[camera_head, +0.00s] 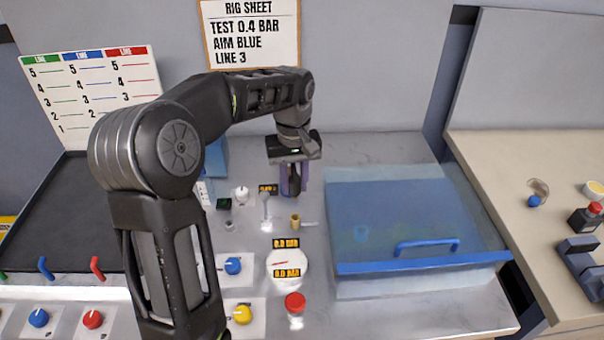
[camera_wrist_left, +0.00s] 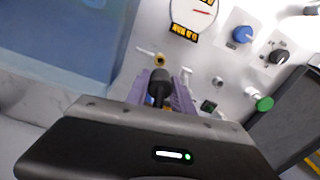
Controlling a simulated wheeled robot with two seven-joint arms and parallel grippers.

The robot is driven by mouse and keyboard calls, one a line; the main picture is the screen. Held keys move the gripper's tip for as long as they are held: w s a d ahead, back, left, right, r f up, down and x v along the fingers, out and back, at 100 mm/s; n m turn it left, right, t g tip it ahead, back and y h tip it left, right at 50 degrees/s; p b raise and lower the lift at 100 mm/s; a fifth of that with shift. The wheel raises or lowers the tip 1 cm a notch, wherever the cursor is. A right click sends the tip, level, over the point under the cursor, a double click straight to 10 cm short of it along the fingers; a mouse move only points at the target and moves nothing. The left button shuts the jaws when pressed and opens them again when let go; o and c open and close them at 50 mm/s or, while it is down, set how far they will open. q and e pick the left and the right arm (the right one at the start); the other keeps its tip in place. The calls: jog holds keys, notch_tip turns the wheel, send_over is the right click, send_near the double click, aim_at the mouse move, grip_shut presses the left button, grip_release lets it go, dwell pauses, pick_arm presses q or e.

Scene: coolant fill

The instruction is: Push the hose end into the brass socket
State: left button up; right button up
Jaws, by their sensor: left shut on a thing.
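My left gripper (camera_head: 291,189) hangs over the bench behind the brass socket (camera_head: 295,219), with its purple fingers pointing down. In the left wrist view the fingers (camera_wrist_left: 160,98) are shut on a black hose end (camera_wrist_left: 158,84). The brass socket (camera_wrist_left: 160,59) shows just beyond the hose end's tip there, nearly in line with it. I see no clear contact between them, and their distance in depth is hard to tell. In the head view the hose end is mostly hidden by the fingers. My right gripper is not in view.
A clear blue-tinted box with a blue handle (camera_head: 427,245) stands right of the socket. A round gauge (camera_head: 287,266) and a red button (camera_head: 295,303) lie in front of it. Blue (camera_head: 233,266) and yellow (camera_head: 242,314) knobs are at left. A rig sheet (camera_head: 250,35) hangs behind.

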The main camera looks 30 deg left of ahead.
pick_arm(q)
jog(key=shift+f+b, duration=2)
jog(key=shift+f, duration=0.95)
jog(key=shift+f+b, duration=0.8)
jog(key=shift+f, duration=0.75)
jog(key=o, duration=1.1)
jog(key=shift+r, duration=3.9)
